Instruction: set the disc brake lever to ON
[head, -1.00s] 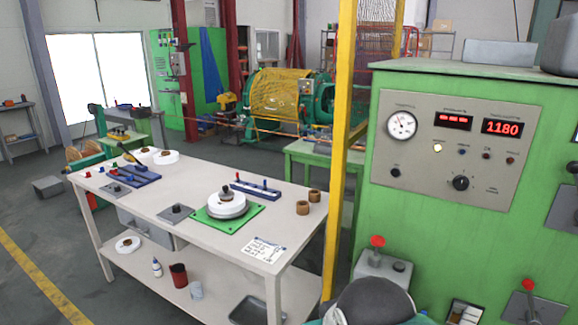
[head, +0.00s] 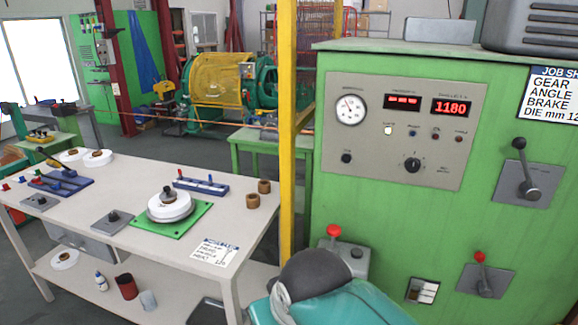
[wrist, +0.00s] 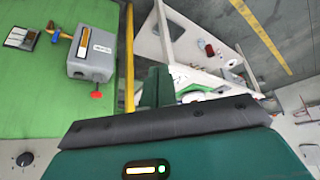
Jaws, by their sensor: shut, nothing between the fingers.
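One lever with a dark knob (head: 530,180) sits on a grey plate at the right. A red-knobbed lever (head: 481,273) sits on a lower grey plate, knob up. No ON mark is readable. My gripper (wrist: 155,78) shows in the wrist view as a dark green block beyond my dark bar. It is shut and empty, apart from both levers. Neither lever is clearly seen in the wrist view.
A yellow post (head: 288,120) stands beside the cabinet. A white workbench (head: 130,236) with parts is at the left. The instrument panel (head: 390,165) reads 1180.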

